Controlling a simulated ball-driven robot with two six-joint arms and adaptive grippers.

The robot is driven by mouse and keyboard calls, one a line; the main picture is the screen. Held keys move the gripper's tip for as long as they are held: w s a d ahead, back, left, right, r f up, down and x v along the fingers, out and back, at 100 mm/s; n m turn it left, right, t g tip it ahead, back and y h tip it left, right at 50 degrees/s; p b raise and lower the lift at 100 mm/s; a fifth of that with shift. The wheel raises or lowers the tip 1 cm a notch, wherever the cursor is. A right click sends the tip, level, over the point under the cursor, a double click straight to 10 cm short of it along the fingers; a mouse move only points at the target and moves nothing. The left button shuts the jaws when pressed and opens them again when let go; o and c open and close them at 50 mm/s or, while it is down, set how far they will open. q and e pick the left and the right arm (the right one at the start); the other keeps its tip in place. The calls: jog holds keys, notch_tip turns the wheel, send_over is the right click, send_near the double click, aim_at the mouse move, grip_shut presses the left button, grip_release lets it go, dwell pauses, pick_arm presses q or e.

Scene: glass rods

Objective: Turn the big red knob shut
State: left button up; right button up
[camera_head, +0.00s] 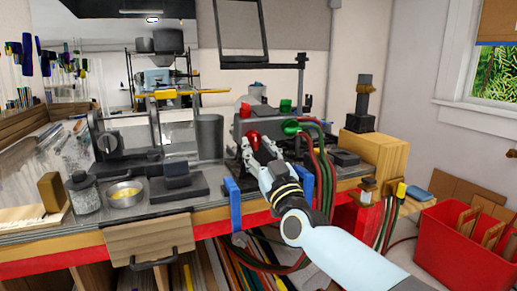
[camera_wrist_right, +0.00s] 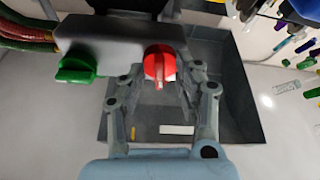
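The big red knob (camera_head: 253,138) is on the front of a grey valve block at the bench's back edge. In the right wrist view the red knob (camera_wrist_right: 158,63) shows as a round body with a narrow grip bar. My right gripper (camera_head: 260,149) is close to the knob, which it partly hides in the head view. In the right wrist view its two fingers (camera_wrist_right: 163,75) are spread apart, with the knob between their tips. A gap shows on both sides, and I cannot tell whether either finger touches. My left gripper is not in view.
A green knob (camera_head: 290,127) sits right of the red one, with red and green hoses hanging nearby. A blue clamp (camera_head: 233,203) is at the bench edge. A metal bowl (camera_head: 125,194) and glass jar (camera_head: 84,194) stand left. A red crate (camera_head: 455,255) is at right.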

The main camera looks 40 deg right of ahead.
grip_shut()
jog(key=shift+m, duration=0.3)
jog(key=m+h+p, duration=0.1)
jog(key=m+h, duration=0.1)
jog(key=m, duration=0.2)
jog(key=shift+a+p, duration=0.1)
jog(key=shift+p, duration=0.2)
jog(key=m+g+h+p, duration=0.1)
jog(key=m, duration=0.5)
jog(key=shift+a+r+p, duration=0.1)
jog(key=shift+p, duration=0.3)
jog(key=m+g+p, duration=0.1)
jog(key=m, duration=0.2)
jog(key=m+g+h+p, duration=0.1)
jog(key=m, duration=0.3)
jog(key=shift+a+r+h+p, duration=0.1)
jog(key=shift+r+h+p, duration=0.05)
jog(key=shift+h+p, duration=0.15)
jog(key=shift+m+g+p, duration=0.5)
jog(key=shift+m+p, duration=0.55)
jog(key=shift+m, duration=1.85)
